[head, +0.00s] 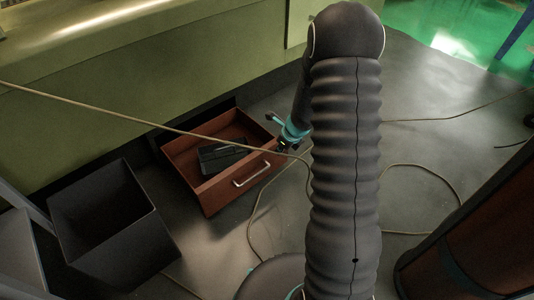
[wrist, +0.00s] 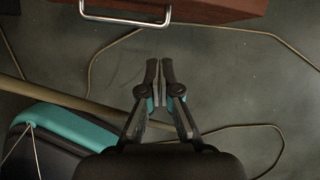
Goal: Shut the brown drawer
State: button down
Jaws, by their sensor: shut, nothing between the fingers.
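The brown drawer (head: 214,193) is pulled open from a dark cabinet base in the head view, with a silver bar handle (head: 252,175) on its front. A dark box-shaped object (head: 221,157) lies inside it. In the wrist view the drawer front (wrist: 215,9) and its handle (wrist: 125,12) show at the top edge. My gripper (wrist: 159,62) is shut and empty in the wrist view, its fingertips apart from the drawer front. In the head view my gripper (head: 284,146) is partly hidden behind my arm, near the drawer's right front corner.
An open dark bin (head: 115,222) stands left of the drawer. Thin cables (head: 423,166) run over the grey floor, and one crosses in front of the drawer. A dark and brown object (head: 480,225) stands at the lower right. The green cabinet (head: 110,130) rises behind.

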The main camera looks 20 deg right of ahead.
jog(key=m, duration=0.2)
jog(key=b, duration=0.2)
send_over(264, 158)
jog(key=s+d, duration=0.1)
jog(key=s, duration=0.2)
notch_tip(264, 158, down, 9)
jog(key=shift+s, duration=0.15)
jog(key=shift+w+a+f, duration=0.15)
jog(key=shift+w+a, duration=0.05)
jog(key=shift+w, duration=0.35)
jog(key=shift+w, duration=0.1)
